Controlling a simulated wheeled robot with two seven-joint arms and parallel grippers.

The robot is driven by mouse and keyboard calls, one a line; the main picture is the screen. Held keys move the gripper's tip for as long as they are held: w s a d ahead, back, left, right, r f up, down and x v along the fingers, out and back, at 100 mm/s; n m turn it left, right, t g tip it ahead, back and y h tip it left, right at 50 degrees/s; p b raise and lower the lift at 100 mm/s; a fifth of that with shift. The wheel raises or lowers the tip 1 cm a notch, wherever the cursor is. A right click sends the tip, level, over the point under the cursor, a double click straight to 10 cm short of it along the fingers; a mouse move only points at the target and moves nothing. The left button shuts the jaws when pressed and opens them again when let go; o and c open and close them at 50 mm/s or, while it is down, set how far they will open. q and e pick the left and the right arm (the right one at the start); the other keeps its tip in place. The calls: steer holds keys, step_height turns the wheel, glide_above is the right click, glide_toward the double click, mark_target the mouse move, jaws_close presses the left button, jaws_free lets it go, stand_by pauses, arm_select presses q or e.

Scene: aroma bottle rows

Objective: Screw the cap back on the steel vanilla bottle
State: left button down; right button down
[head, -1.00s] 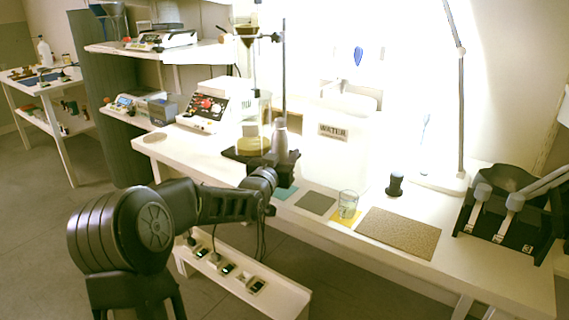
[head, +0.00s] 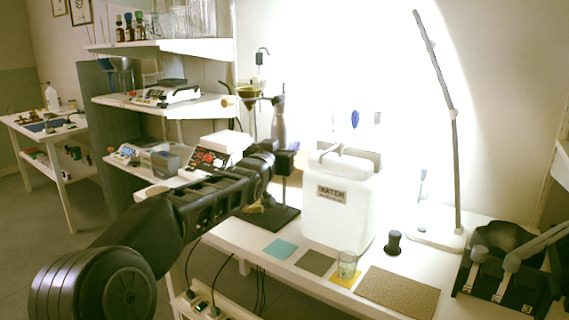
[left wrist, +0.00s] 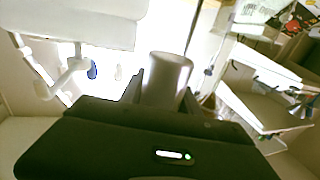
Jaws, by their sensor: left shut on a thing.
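My left gripper (head: 284,150) is shut on a grey steel bottle (head: 279,122) and holds it upright above the bench, in front of the stand. In the left wrist view the bottle (left wrist: 166,76) stands between the fingers as a plain grey cylinder. I cannot read a label on it, and its mouth is too small to make out. A small dark, knob-like piece (head: 393,242) stands on the bench right of the water container; I cannot tell whether it is the cap. My right gripper is not in view.
A white water container (head: 338,215) stands on the bench, near the stand's dark base (head: 272,220). A glass (head: 347,264) stands on a yellow mat. Teal (head: 280,249), grey (head: 316,262) and brown (head: 398,294) mats lie nearby. A lamp (head: 455,180) and black device (head: 506,270) are at right.

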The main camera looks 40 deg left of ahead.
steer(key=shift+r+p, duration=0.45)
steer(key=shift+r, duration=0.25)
arm_select(q)
step_height(320, 180, up, 4)
steer(key=shift+f, duration=0.15)
steer(key=c, duration=1.4)
jaws_free()
steer(key=shift+c, duration=0.2)
jaws_close()
